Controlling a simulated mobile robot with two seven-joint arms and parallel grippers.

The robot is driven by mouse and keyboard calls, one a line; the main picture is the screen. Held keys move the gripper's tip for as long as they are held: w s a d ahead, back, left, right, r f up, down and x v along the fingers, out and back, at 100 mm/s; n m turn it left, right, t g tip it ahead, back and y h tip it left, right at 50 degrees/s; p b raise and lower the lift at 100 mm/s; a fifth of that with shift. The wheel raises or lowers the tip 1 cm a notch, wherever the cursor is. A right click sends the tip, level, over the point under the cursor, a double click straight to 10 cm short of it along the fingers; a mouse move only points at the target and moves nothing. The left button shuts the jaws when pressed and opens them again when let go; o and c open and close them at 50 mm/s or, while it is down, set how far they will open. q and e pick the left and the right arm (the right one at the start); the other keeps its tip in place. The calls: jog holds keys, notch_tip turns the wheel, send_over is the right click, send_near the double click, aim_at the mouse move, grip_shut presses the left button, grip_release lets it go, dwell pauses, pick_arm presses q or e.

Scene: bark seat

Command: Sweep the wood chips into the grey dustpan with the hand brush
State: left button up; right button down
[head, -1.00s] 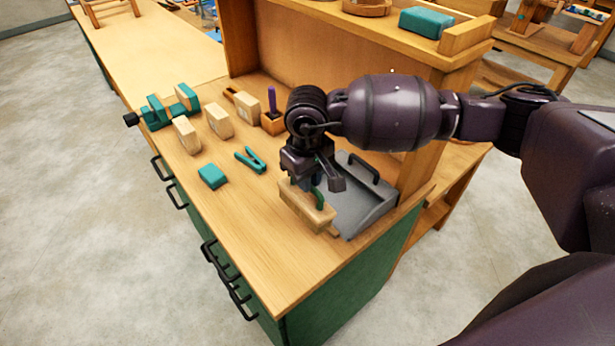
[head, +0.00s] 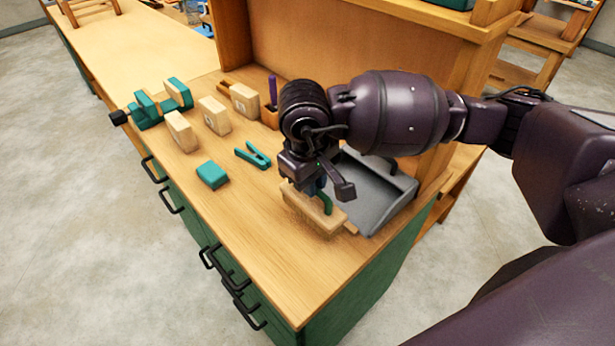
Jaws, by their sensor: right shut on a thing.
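My right gripper (head: 321,185) is shut on the green grip of the hand brush (head: 312,208), a pale wooden block low over the bench top. The gripper hides part of the grip. The grey dustpan (head: 378,192) lies on the bench just right of and behind the brush, with a dark handle at its back. My right wrist covers its left part. I cannot make out any separate wood chips; a small wooden end (head: 350,228) shows at the brush's right end. My left gripper is not in view.
On the wooden bench (head: 262,240) stand a teal vise (head: 150,108), several pale wood blocks (head: 180,132), a teal block (head: 212,175), teal pliers (head: 253,155) and a small wooden holder (head: 270,116). A wooden back panel rises behind. The front of the bench top is clear.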

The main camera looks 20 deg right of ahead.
jog(key=shift+f, duration=0.9)
jog(key=shift+w+d+f+b, duration=0.15)
jog(key=shift+f+b, duration=0.2)
jog(key=shift+f, duration=0.25)
jog(key=shift+d+f+b, duration=0.1)
jog(key=shift+f+b, duration=0.2)
jog(key=shift+f, duration=0.25)
jog(key=shift+w+d+r, duration=0.15)
jog(key=shift+w+d, duration=0.1)
jog(key=shift+d, duration=0.4)
jog(key=d, duration=0.2)
jog(key=w+d+p, duration=0.1)
jog(key=d, duration=0.1)
jog(key=shift+w+d, duration=0.15)
pick_arm(q)
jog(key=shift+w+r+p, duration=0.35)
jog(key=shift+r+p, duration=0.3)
jog(key=shift+p, duration=0.05)
pick_arm(e)
jog(key=shift+w+d+r, duration=0.1)
jog(key=shift+d+r, duration=0.05)
jog(key=shift+r, duration=1.25)
jog(key=shift+w+d+r, duration=0.1)
jog(key=shift+d+r, duration=0.05)
jog(key=shift+r, duration=1.25)
